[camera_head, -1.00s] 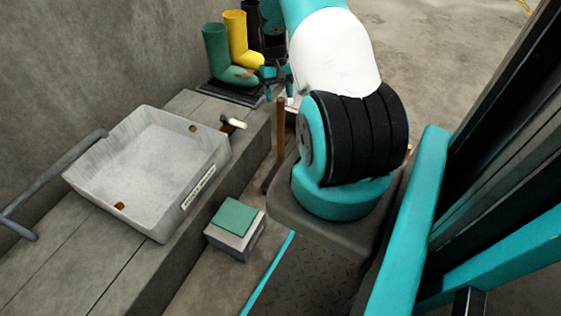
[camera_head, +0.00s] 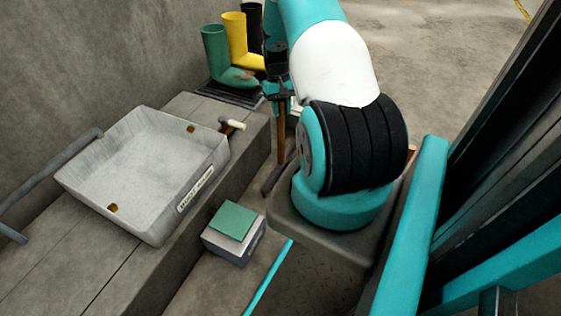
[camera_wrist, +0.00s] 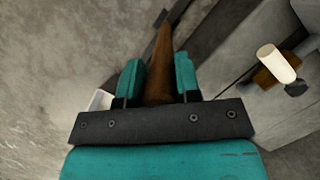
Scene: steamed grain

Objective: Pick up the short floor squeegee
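The short floor squeegee stands upright on the floor beside the concrete ledge. Its brown wooden handle (camera_head: 281,145) rises toward my gripper, and its dark head (camera_head: 272,180) is on the floor. My gripper (camera_head: 282,97) is at the upper part of the handle. In the wrist view, the handle (camera_wrist: 161,65) runs between the two teal fingers of my gripper (camera_wrist: 158,78). The fingers look apart, with a narrow gap on the left of the handle; firm contact is not visible.
A grey basin (camera_head: 150,165) sits on the ledge, with a pale-handled tool (camera_head: 232,125) at its corner. Green (camera_head: 217,60) and yellow boots (camera_head: 238,42) stand behind on a dark tray. A box with a green top (camera_head: 233,225) is on the floor in front.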

